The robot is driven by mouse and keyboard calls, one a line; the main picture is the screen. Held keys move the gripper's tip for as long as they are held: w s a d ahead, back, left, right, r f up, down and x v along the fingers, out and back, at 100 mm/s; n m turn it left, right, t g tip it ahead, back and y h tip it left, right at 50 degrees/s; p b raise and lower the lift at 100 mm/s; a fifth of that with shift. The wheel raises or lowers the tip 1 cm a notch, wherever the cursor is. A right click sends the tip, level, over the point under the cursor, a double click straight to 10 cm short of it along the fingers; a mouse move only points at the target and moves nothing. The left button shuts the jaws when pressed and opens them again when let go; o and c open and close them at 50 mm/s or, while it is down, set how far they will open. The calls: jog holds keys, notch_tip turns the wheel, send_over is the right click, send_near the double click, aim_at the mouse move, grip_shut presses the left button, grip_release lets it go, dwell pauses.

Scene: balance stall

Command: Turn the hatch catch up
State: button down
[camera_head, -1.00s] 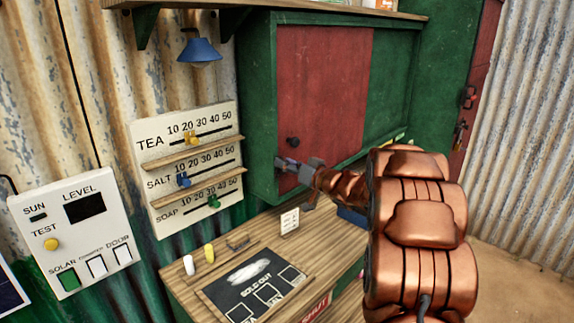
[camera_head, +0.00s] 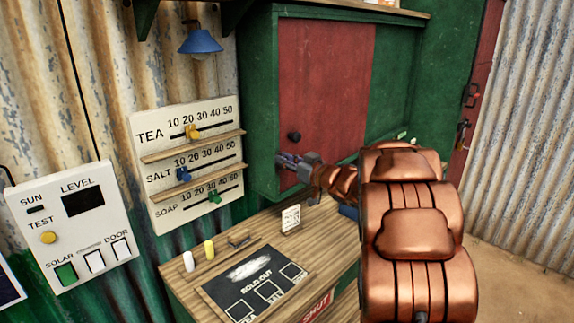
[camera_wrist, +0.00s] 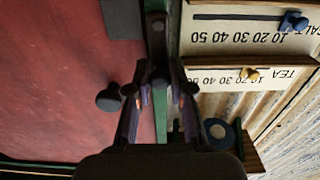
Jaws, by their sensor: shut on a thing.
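The hatch is a red panel (camera_head: 325,95) set in a green cabinet, with a round black knob (camera_head: 294,136) near its left edge. My gripper (camera_head: 284,160) is at the panel's lower left edge, just below the knob. In the wrist view my gripper (camera_wrist: 158,92) has its fingers closed in on a dark catch (camera_wrist: 158,72) at the border of red panel and green frame. The knob (camera_wrist: 110,98) stands beside the fingers there, apart from them. In the head view my fingers hide most of the catch, so its exact angle is unclear.
A price board (camera_head: 190,165) with TEA, SALT and SOAP sliders is close left of my gripper. A blue lamp (camera_head: 200,42) hangs above it. Below are a wooden counter (camera_head: 180,285) and a SOLD OUT board (camera_head: 225,292). A switch panel (camera_head: 75,225) is at far left.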

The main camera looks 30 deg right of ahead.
jog(key=c, duration=1)
grip_release()
jog(key=v, duration=1.2)
